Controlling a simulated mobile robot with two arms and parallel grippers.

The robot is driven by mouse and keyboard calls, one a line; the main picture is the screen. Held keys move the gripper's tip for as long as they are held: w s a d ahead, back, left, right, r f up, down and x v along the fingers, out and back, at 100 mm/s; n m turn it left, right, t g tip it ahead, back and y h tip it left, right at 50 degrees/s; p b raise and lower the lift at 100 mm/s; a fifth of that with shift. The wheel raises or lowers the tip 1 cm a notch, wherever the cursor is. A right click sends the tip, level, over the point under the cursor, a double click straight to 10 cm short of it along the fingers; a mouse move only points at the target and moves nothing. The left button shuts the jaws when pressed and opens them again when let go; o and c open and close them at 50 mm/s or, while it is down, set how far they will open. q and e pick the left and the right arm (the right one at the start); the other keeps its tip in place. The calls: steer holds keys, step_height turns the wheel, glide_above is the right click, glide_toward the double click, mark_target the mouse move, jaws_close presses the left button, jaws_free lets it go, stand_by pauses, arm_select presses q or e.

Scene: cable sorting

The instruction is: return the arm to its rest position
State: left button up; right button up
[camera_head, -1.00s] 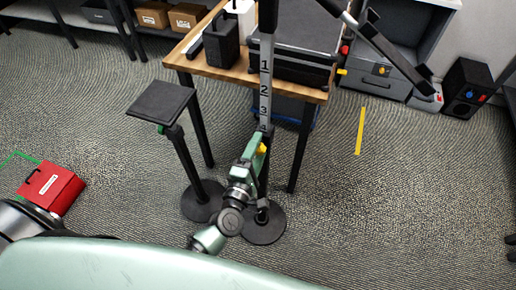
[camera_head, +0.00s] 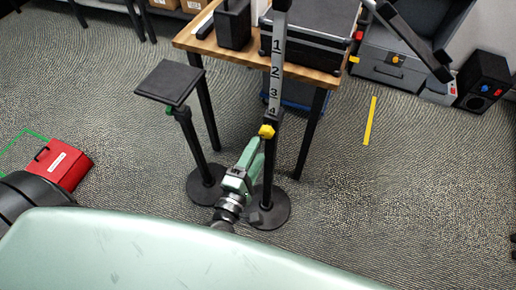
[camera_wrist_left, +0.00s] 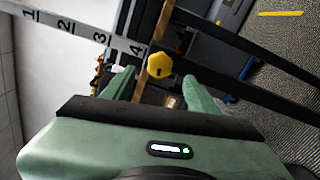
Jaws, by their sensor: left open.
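My left gripper (camera_head: 257,150) is green and points up and away at the stand with the numbered pole (camera_head: 276,70). In the left wrist view its two green fingers (camera_wrist_left: 157,86) are apart with nothing held between them. A yellow knob (camera_head: 266,131) on the pole, below the number 4, lies just beyond the fingertips. The knob also shows in the left wrist view (camera_wrist_left: 160,65), between and ahead of the fingers. Much of my left arm is hidden behind my pale green body. My right gripper is not in view.
The pole stands on a round black base (camera_head: 266,212), close to the wooden table (camera_head: 312,74) and its legs. A small stand with a square black top (camera_head: 167,82) is to the left. A red case (camera_head: 60,165) lies on the floor.

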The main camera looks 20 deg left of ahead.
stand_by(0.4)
arm_select(q)
steer(key=s+f+m+g+h, duration=0.1)
steer(key=s+f+m+g, duration=0.3)
steer(key=f, duration=0.6)
steer(key=s+a+f+m+g+p, duration=0.1)
steer(key=s+f+m+g, duration=0.3)
steer(key=f, duration=0.6)
steer(key=s+f+m+g+h, duration=0.1)
steer(key=s+f+m, duration=0.2)
steer(key=f+m, duration=0.5)
steer(key=s+a+f+m+g+y, duration=0.1)
steer(key=s+a+f+m+g, duration=0.2)
steer(key=s+f, duration=0.5)
steer(key=s+a+f+m+g+y+p, duration=0.1)
steer(key=s+a+f+m+g, duration=0.2)
steer(key=s+f, duration=0.5)
steer(key=s+a+g, duration=0.1)
steer(key=s+g, duration=0.1)
steer(key=s, duration=0.5)
steer(key=shift+s+a+y, duration=0.2)
steer(key=shift+s+y, duration=0.1)
